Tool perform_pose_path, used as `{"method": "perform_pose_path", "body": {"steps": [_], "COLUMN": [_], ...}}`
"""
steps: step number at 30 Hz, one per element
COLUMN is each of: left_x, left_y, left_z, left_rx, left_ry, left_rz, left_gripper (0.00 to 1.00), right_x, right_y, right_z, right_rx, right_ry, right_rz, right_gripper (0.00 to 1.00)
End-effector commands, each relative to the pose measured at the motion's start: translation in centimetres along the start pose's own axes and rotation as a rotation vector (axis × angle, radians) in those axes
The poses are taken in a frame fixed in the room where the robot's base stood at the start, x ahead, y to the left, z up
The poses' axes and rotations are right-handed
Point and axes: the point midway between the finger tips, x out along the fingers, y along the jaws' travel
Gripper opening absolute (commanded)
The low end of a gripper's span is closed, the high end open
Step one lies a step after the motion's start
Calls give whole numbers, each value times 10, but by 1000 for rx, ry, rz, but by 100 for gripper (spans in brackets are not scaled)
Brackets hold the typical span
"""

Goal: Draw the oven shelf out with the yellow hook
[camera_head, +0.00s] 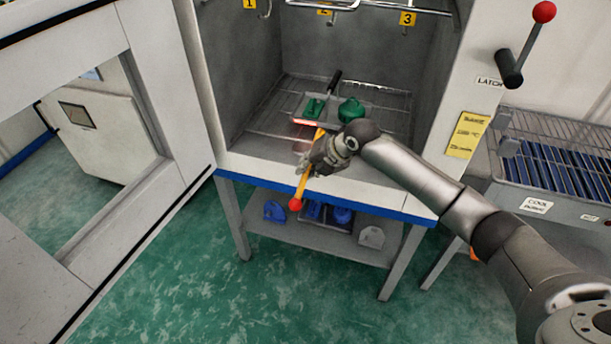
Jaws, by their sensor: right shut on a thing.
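The oven (228,90) stands open in front of me. Its wire shelf (384,101) lies low inside the chamber. Green parts rest on the shelf: a rounded one (350,111) and a flat one with a dark handle (316,106). My right gripper (322,158) is at the oven mouth, shut on the yellow hook (301,187). The hook's red end (295,204) points down toward me, and its shaft runs up into the oven. Whether its far tip touches the shelf I cannot tell; the gripper hides part of it. My left gripper is not in view.
The oven door (165,70) is swung open at left. A latch lever with a red knob (543,12) is at upper right. A rack labelled COOL (560,150) stands at right. Blue and grey items (342,215) sit under the oven. Green floor (300,290) in front is clear.

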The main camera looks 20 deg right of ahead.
Motion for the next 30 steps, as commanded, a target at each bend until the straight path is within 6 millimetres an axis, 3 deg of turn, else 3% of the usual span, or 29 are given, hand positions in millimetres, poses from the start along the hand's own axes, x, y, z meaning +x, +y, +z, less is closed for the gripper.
{"method": "perform_pose_path", "body": {"steps": [13, 30], "left_x": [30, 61], "left_y": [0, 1], "left_z": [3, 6], "left_rx": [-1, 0], "left_ry": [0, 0], "left_rz": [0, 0], "left_gripper": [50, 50], "right_x": [13, 48], "right_y": [-7, -32], "right_z": [33, 19], "right_rx": [1, 0], "right_ry": [-3, -1], "right_rz": [5, 4], "right_gripper": [0, 0]}}
